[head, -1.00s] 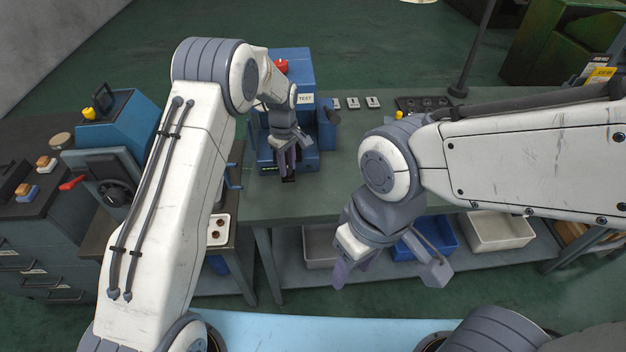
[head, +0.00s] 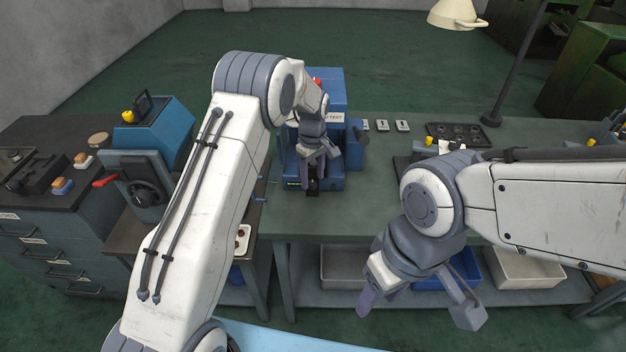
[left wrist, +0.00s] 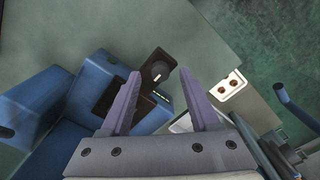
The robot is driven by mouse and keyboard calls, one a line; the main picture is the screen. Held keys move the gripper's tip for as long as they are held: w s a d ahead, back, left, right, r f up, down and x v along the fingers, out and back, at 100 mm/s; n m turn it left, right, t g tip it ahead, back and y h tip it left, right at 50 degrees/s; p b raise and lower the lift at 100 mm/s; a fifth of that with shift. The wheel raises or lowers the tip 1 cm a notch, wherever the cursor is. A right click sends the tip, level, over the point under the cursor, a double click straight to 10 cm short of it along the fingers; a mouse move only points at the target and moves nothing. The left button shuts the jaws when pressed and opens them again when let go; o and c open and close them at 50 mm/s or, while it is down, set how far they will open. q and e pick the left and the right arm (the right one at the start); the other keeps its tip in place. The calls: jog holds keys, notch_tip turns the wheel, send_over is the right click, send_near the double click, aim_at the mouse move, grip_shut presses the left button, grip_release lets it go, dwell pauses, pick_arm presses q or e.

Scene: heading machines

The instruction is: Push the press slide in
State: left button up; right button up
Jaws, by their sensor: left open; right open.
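The blue press (head: 328,92) marked TEST stands on the green bench. Its dark press slide (head: 313,189) sticks out at the front, toward me. In the left wrist view the slide (left wrist: 163,61) shows a round grey knob and lies beyond the fingertips, between them in the picture. My left gripper (head: 313,165) is open and empty, just over the press front by the slide; I cannot tell whether it touches. My right gripper (head: 416,306) is open and empty, in front of the bench above the lower shelf.
A white tray with brown round parts (left wrist: 230,86) lies left of the press. Bins, such as a grey one (head: 342,268), stand on the lower shelf. A dark tray (head: 458,133) and a lamp pole (head: 515,65) are at right. The bench middle (head: 372,205) is clear.

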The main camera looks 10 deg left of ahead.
pick_arm(q)
notch_tip(320, 180, up, 9)
jog(key=b, duration=0.2)
pick_arm(e)
notch_tip(320, 180, down, 2)
jog(key=shift+f, duration=0.25)
